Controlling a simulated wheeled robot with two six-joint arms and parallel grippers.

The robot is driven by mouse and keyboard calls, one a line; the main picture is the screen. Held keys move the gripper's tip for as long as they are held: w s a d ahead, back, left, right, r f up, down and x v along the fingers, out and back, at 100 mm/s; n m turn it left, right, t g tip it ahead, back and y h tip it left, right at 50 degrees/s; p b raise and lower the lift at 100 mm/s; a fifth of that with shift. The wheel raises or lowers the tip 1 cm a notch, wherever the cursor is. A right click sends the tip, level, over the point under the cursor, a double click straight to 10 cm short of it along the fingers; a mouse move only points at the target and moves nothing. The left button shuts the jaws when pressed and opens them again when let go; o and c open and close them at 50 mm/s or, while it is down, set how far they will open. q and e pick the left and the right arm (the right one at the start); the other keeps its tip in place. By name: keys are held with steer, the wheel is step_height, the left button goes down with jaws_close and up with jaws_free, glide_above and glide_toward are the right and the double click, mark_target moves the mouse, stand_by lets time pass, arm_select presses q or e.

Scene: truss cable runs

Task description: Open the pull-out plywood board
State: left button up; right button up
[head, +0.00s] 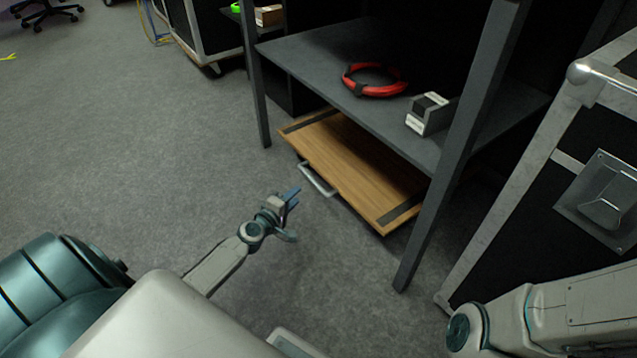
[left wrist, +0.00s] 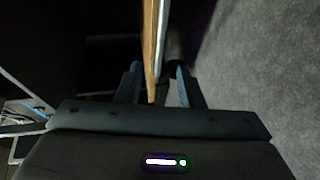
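The plywood board (head: 352,165) sticks out from under the dark shelf unit, low above the floor, with dark strips at both ends. A pale metal bar handle (head: 318,181) is on its front edge. My left gripper (head: 290,214) is in front of the handle, apart from it, with its fingers spread and nothing between them. In the left wrist view the board's edge (left wrist: 150,45) runs upright, with the pale handle beside it, in line with the gap between the open fingers (left wrist: 160,85). My right gripper is not in view; only my right arm shows at lower right.
The shelf (head: 330,70) above the board holds a red cable coil (head: 375,80) and a small grey-and-white block (head: 431,113). Its front post (head: 455,150) stands beside the board's right end. A black flight case (head: 560,190) is at right.

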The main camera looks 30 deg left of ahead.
mark_target(312, 179)
arm_select(q)
steer(key=w, duration=0.3)
steer(key=w+f+b, duration=0.1)
steer(key=w, duration=0.3)
steer(key=w+f+b, duration=0.1)
steer(key=w, duration=0.3)
steer(key=shift+f, duration=0.1)
jaws_close()
